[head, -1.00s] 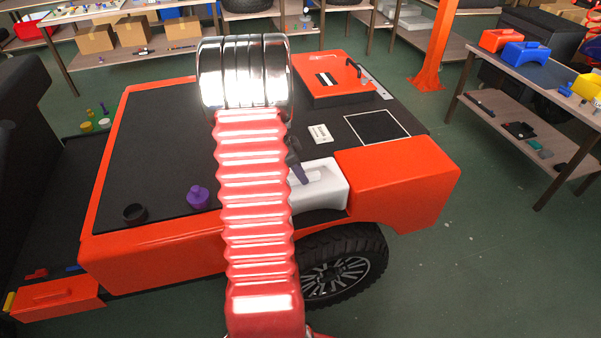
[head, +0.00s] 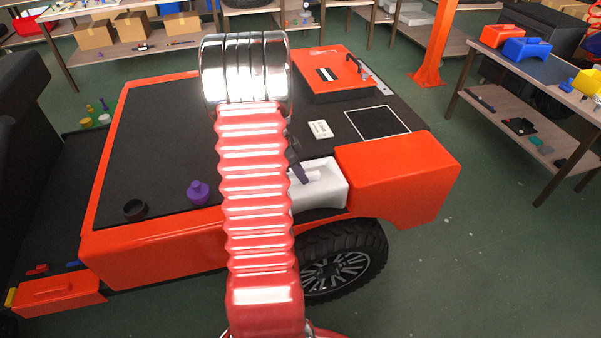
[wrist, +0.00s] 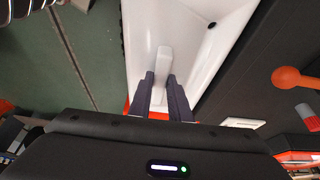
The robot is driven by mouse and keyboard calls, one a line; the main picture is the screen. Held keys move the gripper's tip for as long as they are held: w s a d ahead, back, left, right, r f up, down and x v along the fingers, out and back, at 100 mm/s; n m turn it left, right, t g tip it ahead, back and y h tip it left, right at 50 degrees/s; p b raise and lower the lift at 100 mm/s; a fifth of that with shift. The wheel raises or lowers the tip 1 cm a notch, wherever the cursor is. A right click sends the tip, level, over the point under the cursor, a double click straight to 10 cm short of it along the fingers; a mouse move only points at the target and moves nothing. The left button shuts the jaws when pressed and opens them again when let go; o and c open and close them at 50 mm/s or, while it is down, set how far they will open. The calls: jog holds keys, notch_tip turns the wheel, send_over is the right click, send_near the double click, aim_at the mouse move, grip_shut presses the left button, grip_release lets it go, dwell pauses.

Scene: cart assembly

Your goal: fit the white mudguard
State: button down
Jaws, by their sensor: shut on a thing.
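The white mudguard (head: 325,185) is at the near side of the cart, above the black wheel (head: 342,262) and beside the orange corner panel (head: 395,175). My gripper (head: 298,172) is mostly behind my red arm in the head view; one dark finger shows over the mudguard. In the wrist view my gripper (wrist: 163,88) is shut on a raised white grip in the middle of the mudguard (wrist: 195,45). A small dark hole shows near the mudguard's upper right. The arm hides the mudguard's left end. I cannot tell whether it is seated.
An orange box-like cover (head: 328,72) lies at the back. A side table (head: 525,60) with red and blue parts stands at right. Floor between is clear.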

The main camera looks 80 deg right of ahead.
jog(key=c, duration=1.6)
grip_release()
jog(key=shift+o, duration=0.2)
jog(key=v, duration=1.3)
jog(key=shift+r, duration=0.35)
jog(key=shift+w+a, duration=0.1)
